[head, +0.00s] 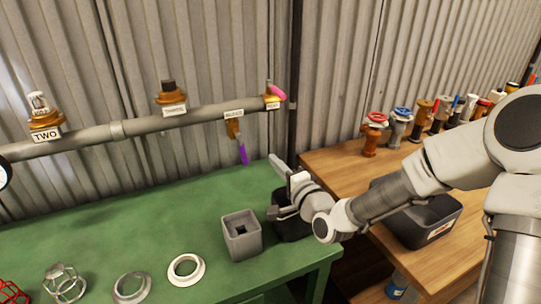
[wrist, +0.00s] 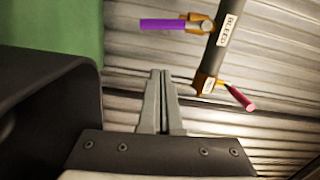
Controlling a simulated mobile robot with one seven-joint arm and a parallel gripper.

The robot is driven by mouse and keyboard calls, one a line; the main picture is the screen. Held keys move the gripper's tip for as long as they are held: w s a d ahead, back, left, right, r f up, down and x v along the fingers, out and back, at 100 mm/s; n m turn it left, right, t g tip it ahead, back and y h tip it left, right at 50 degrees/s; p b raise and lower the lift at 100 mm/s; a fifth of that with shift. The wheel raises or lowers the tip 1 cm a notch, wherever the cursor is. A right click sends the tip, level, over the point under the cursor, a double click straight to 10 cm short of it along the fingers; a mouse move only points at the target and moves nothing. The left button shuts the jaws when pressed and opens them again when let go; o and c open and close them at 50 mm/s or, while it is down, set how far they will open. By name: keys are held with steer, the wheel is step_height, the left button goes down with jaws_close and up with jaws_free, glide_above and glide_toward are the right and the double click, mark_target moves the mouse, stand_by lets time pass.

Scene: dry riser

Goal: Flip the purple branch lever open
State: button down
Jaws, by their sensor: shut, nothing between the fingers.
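The purple branch lever (head: 243,154) hangs down from a small brass valve (head: 233,129) under the grey pipe, left of my gripper in the head view. In the wrist view the purple lever (wrist: 162,25) lies sideways, its right end at the brass valve (wrist: 199,26), beside a label reading BLEED. My gripper (head: 276,160) is shut and empty, to the right of the lever and apart from it. In the wrist view the closed fingertips of my gripper (wrist: 162,74) point toward the lever, with a gap between.
A pink lever (head: 276,92) sits at the pipe's (head: 150,124) right end. The green table (head: 110,225) carries a grey square holder (head: 242,237) and pale rings. Right is a wooden table (head: 335,160) with several valves and a dark bin (head: 440,222). Corrugated wall stands behind.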

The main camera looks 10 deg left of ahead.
steer(key=v, duration=0.5)
steer(key=shift+s+d+p, duration=0.25)
steer(key=shift+p, duration=0.1)
